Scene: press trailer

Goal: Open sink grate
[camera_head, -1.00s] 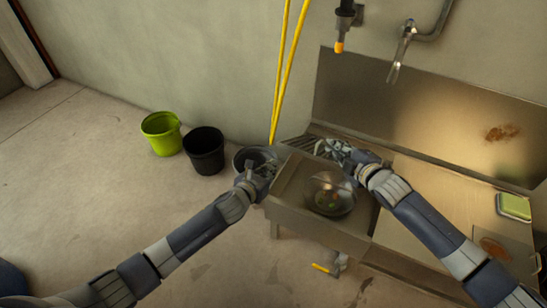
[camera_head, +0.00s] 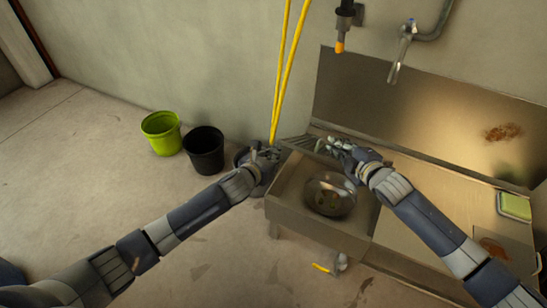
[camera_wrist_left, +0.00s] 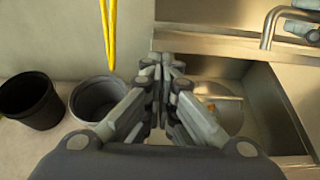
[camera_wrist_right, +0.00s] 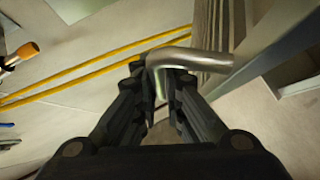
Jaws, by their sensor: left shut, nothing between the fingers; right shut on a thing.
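The slatted metal sink grate (camera_head: 298,141) shows at the back left of the sink (camera_head: 285,196), raised at the rim and partly hidden by my grippers. My right gripper (camera_head: 326,148) is at the grate's right end. In the right wrist view it is shut on a bent metal bar (camera_wrist_right: 195,58), with grate slats (camera_wrist_right: 217,25) behind. Whether the bar is joined to the grate is unclear. My left gripper (camera_head: 263,152) is shut and empty, just left of the grate; its fingers also show in the left wrist view (camera_wrist_left: 163,65).
A black bucket (camera_head: 204,151) and a green bucket (camera_head: 161,133) stand left. A grey bucket (camera_wrist_left: 97,98) is below my left gripper. Yellow hoses (camera_head: 284,75) hang behind. A tap (camera_head: 402,50) overhangs the back panel.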

